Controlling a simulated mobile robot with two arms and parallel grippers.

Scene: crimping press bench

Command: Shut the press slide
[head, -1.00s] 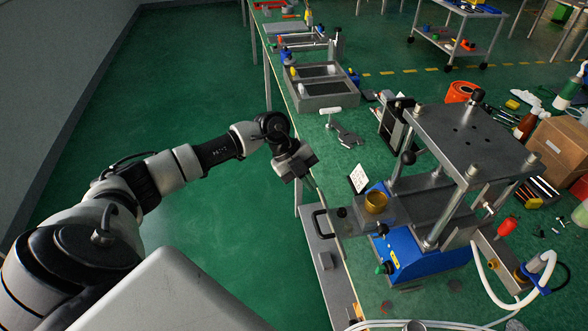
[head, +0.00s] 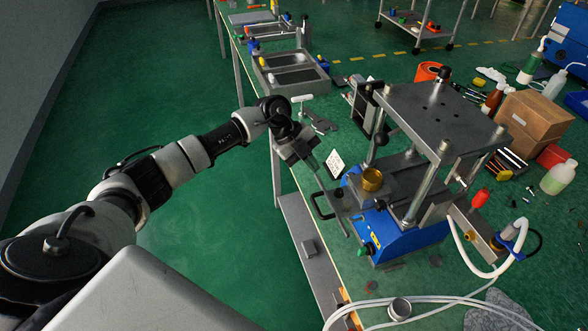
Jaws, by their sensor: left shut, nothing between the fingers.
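The press (head: 440,118) stands on the bench at right, with a steel top plate on posts over a blue base (head: 385,236). Its slide (head: 352,198) sticks out to the left from between the posts, with a brass cup (head: 372,180) on it. A black bar handle (head: 319,208) sits at the slide's outer left end, over the bench edge. My left gripper (head: 344,232) is shut and empty, its thin fingers reaching down beside the handle and slide front. I cannot tell whether they touch. My right gripper is not in view.
A small white card (head: 335,164) stands behind the slide. White hoses (head: 440,303) lie in front of the press. Grey trays (head: 290,75) line the bench farther back. Bottles and a cardboard box (head: 534,117) are at right. The green floor left of the bench is clear.

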